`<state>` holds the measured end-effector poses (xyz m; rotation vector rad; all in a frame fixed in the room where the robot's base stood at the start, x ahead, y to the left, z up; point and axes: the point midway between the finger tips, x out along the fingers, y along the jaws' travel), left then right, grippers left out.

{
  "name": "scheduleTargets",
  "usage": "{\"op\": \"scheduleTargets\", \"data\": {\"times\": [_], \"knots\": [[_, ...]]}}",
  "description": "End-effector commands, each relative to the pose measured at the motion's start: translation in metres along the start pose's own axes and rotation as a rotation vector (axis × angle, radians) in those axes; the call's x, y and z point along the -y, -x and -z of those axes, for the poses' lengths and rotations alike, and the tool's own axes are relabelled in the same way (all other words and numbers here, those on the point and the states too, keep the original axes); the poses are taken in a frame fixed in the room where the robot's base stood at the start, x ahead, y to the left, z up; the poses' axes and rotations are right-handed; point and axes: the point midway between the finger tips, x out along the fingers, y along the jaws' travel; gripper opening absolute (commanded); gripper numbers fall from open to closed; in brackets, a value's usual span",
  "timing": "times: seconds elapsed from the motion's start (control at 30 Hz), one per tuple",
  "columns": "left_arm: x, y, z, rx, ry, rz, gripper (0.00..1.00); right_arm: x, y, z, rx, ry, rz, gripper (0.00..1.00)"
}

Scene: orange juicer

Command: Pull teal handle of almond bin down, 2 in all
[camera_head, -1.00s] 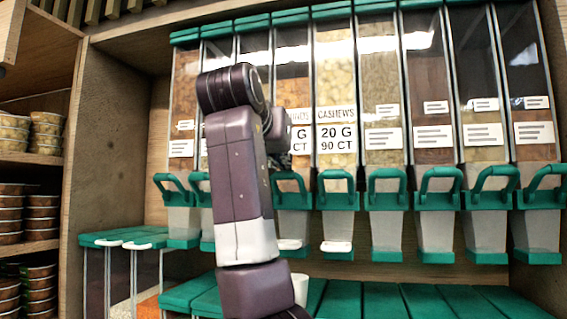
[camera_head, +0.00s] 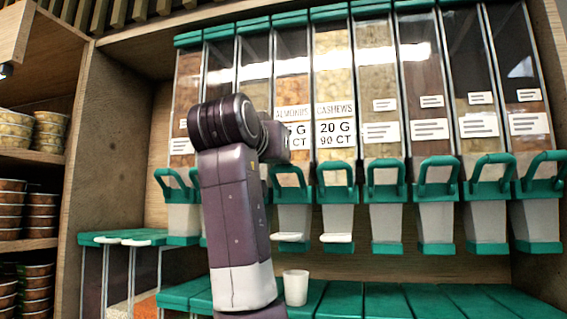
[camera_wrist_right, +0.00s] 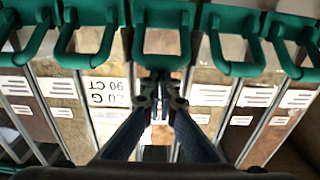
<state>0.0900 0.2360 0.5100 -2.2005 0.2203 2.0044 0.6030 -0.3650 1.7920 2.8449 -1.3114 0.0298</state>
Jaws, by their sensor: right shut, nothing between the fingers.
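The almond bin (camera_head: 292,88) stands left of the cashew bin (camera_head: 334,75) in the head view. Its teal handle (camera_head: 288,168) is raised like the handles beside it. In the right wrist view, which shows the bins upside down, the almond bin's handle (camera_wrist_right: 180,62) is at top centre. My right gripper (camera_wrist_right: 160,76) is shut and empty, its tips at the edge of this handle in the picture. I cannot tell whether they touch it. In the head view, my right arm hides the gripper. My left gripper is not in view.
Other bins with teal handles stand close on both sides, such as the cashew handle (camera_head: 336,167). A white cup (camera_head: 295,287) stands on teal lids (camera_head: 345,300) below the almond bin. Shelves with stacked bowls (camera_head: 38,210) are at the left.

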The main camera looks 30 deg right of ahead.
Motion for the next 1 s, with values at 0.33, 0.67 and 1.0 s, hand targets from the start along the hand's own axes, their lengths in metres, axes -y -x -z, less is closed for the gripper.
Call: {"op": "scheduleTargets", "data": {"times": [0.33,0.67,1.0], "knots": [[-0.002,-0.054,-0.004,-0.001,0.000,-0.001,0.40,0.000,0.009,-0.024,-0.149,0.001,-0.001,0.00],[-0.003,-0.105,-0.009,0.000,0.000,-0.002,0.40,0.001,0.019,-0.051,-0.264,0.004,-0.002,0.00],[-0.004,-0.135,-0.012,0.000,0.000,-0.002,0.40,0.001,0.023,-0.065,-0.416,0.001,0.000,0.00]]}}
